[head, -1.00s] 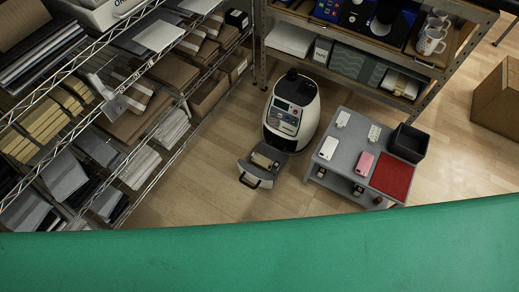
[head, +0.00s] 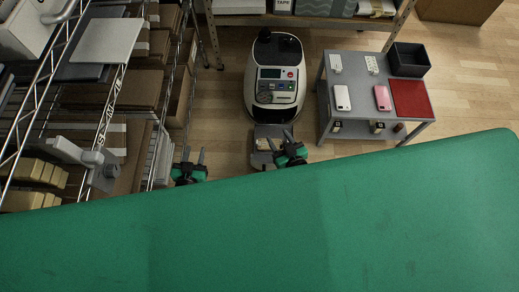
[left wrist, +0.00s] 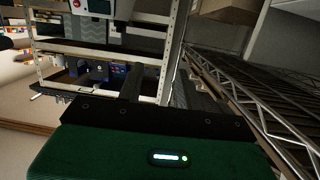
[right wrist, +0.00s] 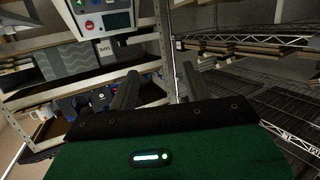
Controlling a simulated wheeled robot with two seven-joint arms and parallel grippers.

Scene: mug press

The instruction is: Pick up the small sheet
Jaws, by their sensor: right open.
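Several flat sheets lie on the wire rack at the left of the head view. A pale sheet (head: 106,40) is on an upper level and brown sheets (head: 112,88) are below it. I cannot tell which one is the small sheet. My left gripper (head: 193,152) is open and empty, right of the rack; its fingers show apart in the left wrist view (left wrist: 160,88). My right gripper (head: 279,139) is open, in front of the press's tray, with nothing between its fingers in the right wrist view (right wrist: 157,85).
A white mug press (head: 275,85) stands on the floor with its tray (head: 272,132) out front. A grey table (head: 360,107) to its right bears phones, a red mat (head: 410,98) and a black bin (head: 408,58). Wooden floor shows between rack and press.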

